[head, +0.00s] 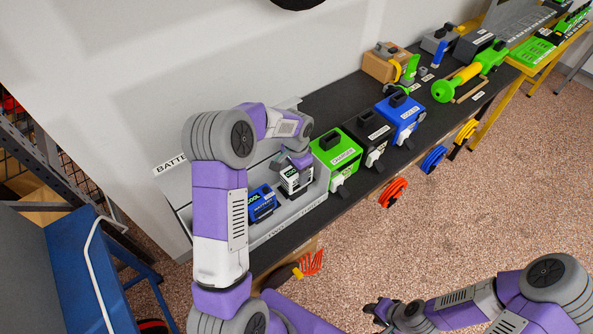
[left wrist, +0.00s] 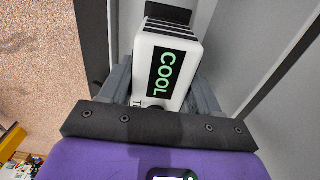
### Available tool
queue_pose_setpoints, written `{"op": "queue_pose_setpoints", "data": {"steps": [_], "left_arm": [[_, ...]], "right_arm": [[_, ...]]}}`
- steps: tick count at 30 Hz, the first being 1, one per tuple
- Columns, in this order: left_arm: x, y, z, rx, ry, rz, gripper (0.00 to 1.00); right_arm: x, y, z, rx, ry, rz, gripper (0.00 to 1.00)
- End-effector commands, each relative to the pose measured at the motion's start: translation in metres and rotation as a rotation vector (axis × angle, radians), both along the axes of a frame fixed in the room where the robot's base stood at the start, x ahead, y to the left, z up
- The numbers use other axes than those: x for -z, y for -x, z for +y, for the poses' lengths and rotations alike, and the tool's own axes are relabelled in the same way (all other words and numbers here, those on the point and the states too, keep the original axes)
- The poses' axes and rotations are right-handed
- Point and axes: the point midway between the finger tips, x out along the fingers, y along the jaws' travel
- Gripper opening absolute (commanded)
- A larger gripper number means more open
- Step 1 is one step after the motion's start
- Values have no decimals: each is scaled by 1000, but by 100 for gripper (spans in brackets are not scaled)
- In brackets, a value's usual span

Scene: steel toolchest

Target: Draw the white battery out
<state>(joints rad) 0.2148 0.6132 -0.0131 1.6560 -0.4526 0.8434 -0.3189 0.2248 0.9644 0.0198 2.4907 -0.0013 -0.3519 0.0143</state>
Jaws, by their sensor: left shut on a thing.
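The white battery (head: 295,181) stands in the grey tray (head: 262,236) on the dark bench, just right of a blue battery (head: 262,203). In the left wrist view the white battery (left wrist: 166,62) shows a black label reading COOL in green letters. My left gripper (head: 297,161) is over the white battery from above. In the left wrist view its fingers lie along both sides of the battery, shut on it. The battery's underside is hidden. My right gripper (head: 377,309) is low at the front, away from the bench, with its finger gap unclear.
Green (head: 336,153), black (head: 368,132) and blue (head: 400,115) charger-like boxes stand right of the tray. Orange (head: 393,192) and blue (head: 433,159) coils hang at the bench's front edge. A blue cart (head: 75,275) is at the left. The floor at right is open.

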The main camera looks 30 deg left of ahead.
Motion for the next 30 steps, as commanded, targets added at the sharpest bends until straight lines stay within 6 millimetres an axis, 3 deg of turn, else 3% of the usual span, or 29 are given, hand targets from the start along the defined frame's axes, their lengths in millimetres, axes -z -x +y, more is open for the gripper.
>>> {"op": "queue_pose_setpoints", "data": {"steps": [17, 18, 23, 30], "left_arm": [[14, 0, 0, 0, -1, -1, 7], [14, 0, 0, 0, -1, -1, 65], [13, 0, 0, 0, -1, -1, 90], [15, 0, 0, 0, 0, 2, 92]], "right_arm": [[10, 0, 0, 0, 0, 0, 38], [10, 0, 0, 0, 0, 0, 38], [10, 0, 0, 0, 0, 0, 38], [10, 0, 0, 0, 0, 0, 38]]}}
